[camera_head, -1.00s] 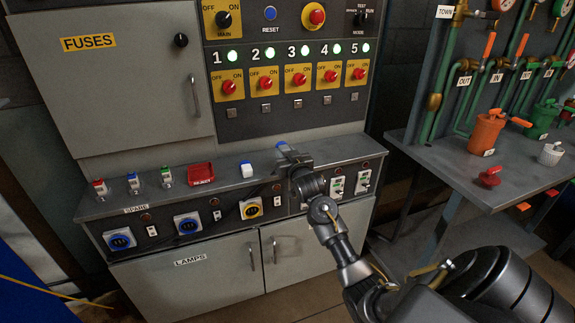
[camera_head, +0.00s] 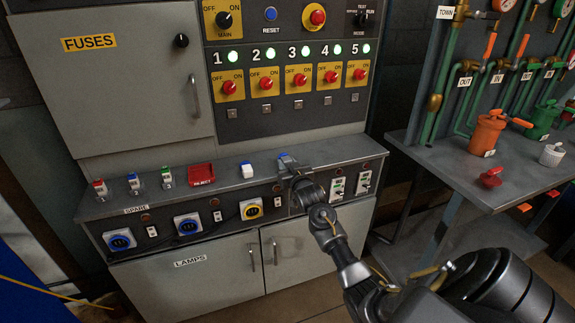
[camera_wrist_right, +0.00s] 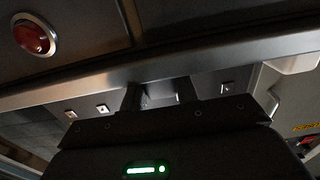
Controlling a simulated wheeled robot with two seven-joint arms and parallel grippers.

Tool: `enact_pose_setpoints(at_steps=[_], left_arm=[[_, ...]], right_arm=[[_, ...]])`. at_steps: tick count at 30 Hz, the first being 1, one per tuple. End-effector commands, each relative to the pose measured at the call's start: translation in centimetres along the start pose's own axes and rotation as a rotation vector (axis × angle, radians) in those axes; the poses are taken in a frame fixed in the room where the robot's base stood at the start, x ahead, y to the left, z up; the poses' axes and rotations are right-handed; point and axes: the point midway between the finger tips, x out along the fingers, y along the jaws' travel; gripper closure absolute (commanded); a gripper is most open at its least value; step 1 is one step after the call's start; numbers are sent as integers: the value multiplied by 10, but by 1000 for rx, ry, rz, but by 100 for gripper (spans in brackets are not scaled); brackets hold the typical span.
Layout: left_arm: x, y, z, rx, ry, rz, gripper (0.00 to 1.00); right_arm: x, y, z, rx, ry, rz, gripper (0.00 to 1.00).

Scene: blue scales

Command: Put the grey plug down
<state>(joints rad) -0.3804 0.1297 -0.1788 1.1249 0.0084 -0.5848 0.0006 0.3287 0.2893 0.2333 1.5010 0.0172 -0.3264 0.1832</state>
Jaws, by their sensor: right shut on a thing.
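A small blue patch shows at the fingertips there. In the wrist view a pale grey piece (camera_wrist_right: 162,98) shows between the two dark fingers. I cannot tell whether it touches the shelf. My left gripper is not in view.
Small plugs with red (camera_head: 100,188), blue (camera_head: 134,182) and green (camera_head: 167,176) tops stand on the shelf's left. A red tray (camera_head: 201,174) is beside them. Sockets line the front panel below. A side bench (camera_head: 450,170) with pipes and valves stands at right.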

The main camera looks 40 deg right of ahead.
Motion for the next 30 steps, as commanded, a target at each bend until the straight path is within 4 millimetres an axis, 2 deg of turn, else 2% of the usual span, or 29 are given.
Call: enact_pose_setpoints(at_steps=[2,3,7,18,23,30], left_arm=[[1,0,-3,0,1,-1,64],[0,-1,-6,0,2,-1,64],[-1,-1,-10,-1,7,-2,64],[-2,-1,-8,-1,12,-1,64],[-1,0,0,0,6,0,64],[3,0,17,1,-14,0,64]], right_arm=[[0,0,3,0,0,0,100],[0,0,3,0,-1,0,66],[0,0,2,0,-1,0,49],[-1,0,-2,0,0,0,48],[-26,0,0,0,-2,-1,48],[-78,0,0,0,-2,-1,48]])
